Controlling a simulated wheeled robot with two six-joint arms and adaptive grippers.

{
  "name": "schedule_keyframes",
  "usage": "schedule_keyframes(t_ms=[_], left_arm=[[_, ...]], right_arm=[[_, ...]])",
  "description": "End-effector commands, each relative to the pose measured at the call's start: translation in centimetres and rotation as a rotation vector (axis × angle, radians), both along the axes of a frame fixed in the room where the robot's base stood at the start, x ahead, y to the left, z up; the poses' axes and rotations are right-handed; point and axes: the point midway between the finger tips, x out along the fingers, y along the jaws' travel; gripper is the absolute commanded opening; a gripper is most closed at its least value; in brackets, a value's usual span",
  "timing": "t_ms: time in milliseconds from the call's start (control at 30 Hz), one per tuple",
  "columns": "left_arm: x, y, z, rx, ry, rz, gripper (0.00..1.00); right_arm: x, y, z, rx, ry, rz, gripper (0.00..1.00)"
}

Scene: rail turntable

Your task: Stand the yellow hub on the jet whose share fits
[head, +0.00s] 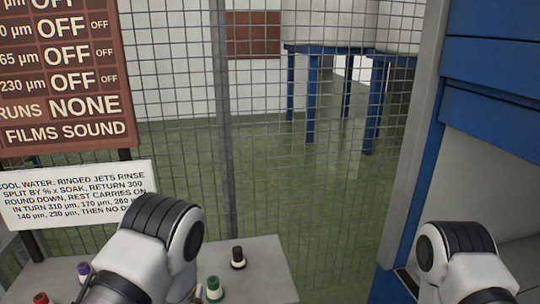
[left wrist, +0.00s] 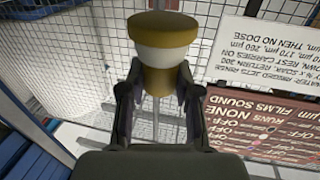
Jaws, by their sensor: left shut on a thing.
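The yellow hub (left wrist: 162,30), yellow with a pale band round its middle, is in the left wrist view. My left gripper (left wrist: 158,85) is shut on its lower part, one finger on each side. In the head view only my left arm's wrist shows at the lower left; its gripper and the hub are hidden or out of frame. My right arm shows at the lower right, its gripper out of view. On the grey bench (head: 265,262) stand small capped pieces: purple (head: 84,270), green (head: 213,288), black (head: 238,257) and red (head: 40,298). I cannot tell which places are jets.
A white sign (head: 75,195) reads about ringed jets, soak and return 300, partly covered by my arm. A brown board (head: 65,75) lists sizes marked OFF, RUNS NONE, FILMS SOUND. A wire mesh fence (head: 180,120) stands behind the bench. A blue frame (head: 415,190) stands at right.

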Motion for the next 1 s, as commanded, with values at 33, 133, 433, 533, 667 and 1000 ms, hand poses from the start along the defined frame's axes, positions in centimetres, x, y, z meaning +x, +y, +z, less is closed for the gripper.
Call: schedule_keyframes(t_ms=[33,133,433,533,667,1000], left_arm=[[0.63,-0.67,-0.13,-0.004,-0.006,-0.019,0.0],[1.13,-0.97,-0.71,-0.005,0.002,-0.031,0.0],[1.09,-0.9,-0.72,-0.003,0.004,-0.029,0.0],[1.09,-0.89,-0.71,-0.003,0.005,-0.029,0.0],[1.09,-0.88,-0.7,-0.003,0.005,-0.029,0.0],[1.08,-0.87,-0.69,-0.003,0.004,-0.029,0.0]], right_arm=[[-0.04,0.0,-0.06,0.0,0.001,0.0,0.52],[-0.1,0.0,-0.43,0.0,0.002,0.0,0.52],[-0.06,0.01,-0.41,0.0,0.002,0.0,0.52],[-0.06,0.01,-0.41,0.0,0.002,0.0,0.52],[-0.06,0.01,-0.4,0.0,0.001,0.0,0.52],[-0.06,0.01,-0.39,0.0,0.001,0.0,0.52]])
